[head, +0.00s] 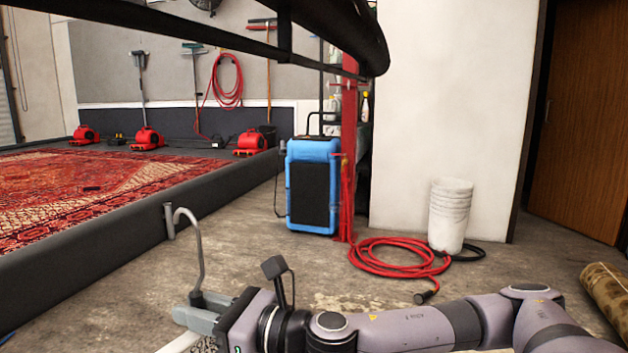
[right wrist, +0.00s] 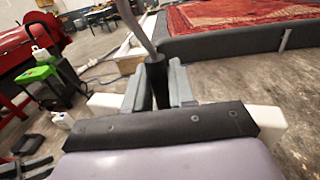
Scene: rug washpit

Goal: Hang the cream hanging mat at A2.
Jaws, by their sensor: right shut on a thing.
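My right gripper (head: 197,308) is low in the head view and shut on the dark stem of a grey hook (head: 190,245). The hook rises above the jaws and curves over at its top. Its grey rod also shows in the right wrist view (right wrist: 134,25), above my right gripper (right wrist: 157,85). A small pale, patterned piece (head: 187,342) shows below the gripper at the bottom edge; it may be the cream hanging mat, mostly out of frame. No A2 label is readable. My left gripper is not in view.
A thick black bar (head: 330,20) crosses the top of the head view. A low grey kerb (head: 90,258) borders a red rug (head: 75,190). A blue machine (head: 312,185), red hose (head: 380,265) and white buckets (head: 450,215) stand beyond bare concrete floor. A rolled rug (head: 608,290) lies right.

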